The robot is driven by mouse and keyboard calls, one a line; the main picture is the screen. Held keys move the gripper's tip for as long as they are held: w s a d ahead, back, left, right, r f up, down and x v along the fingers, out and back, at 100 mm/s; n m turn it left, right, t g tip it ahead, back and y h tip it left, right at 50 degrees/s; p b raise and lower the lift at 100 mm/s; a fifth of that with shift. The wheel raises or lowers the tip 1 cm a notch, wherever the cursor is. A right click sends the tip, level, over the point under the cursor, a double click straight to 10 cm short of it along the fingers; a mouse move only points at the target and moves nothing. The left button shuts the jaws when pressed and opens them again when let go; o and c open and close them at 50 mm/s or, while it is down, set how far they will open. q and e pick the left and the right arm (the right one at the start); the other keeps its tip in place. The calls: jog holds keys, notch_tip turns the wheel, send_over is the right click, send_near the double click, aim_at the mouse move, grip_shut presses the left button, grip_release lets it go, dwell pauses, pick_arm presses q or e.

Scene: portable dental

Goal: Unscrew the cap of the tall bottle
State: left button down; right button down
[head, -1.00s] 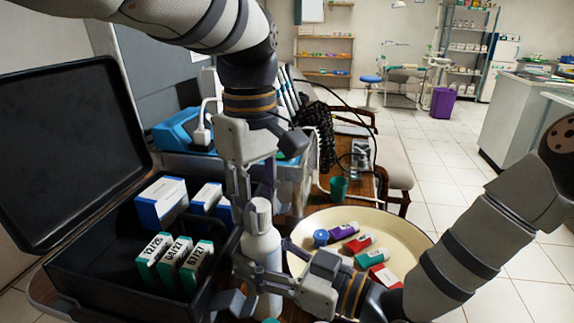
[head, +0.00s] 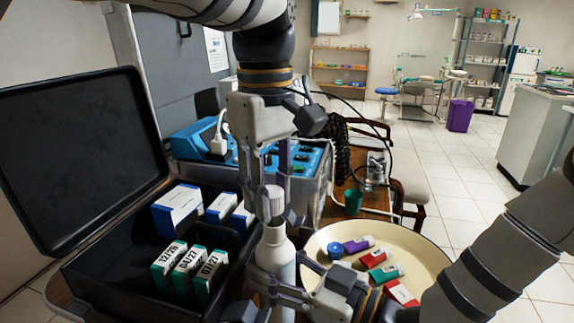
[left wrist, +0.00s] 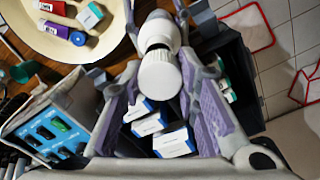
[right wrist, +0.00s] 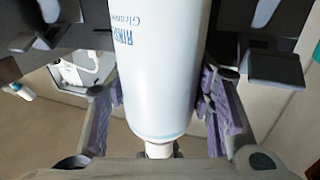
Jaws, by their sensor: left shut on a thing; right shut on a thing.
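The tall white bottle (head: 275,262) stands upright between the dark case and the cream tray. Its white ribbed cap (head: 271,206) sits above the shoulder, with a narrower neck showing beneath it. My left gripper (head: 270,198) comes from above and is shut on the cap; the left wrist view shows the cap (left wrist: 160,76) between the fingers. Whether cap and neck are still joined is not clear. My right gripper (head: 272,290) is shut around the lower bottle body. The right wrist view shows the printed bottle (right wrist: 158,75) between its fingers.
The open dark case (head: 110,262) with several boxes is at the left. The round cream tray (head: 425,258) with several tubes is at the right. A blue device (head: 310,165) and a green cup (head: 353,201) stand behind.

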pick_arm(q)
jog(key=shift+s+d+r, duration=0.15)
jog(key=shift+d+r, duration=0.05)
jog(key=shift+r, duration=0.9)
pick_arm(e)
jog(key=c, duration=0.7)
grip_release()
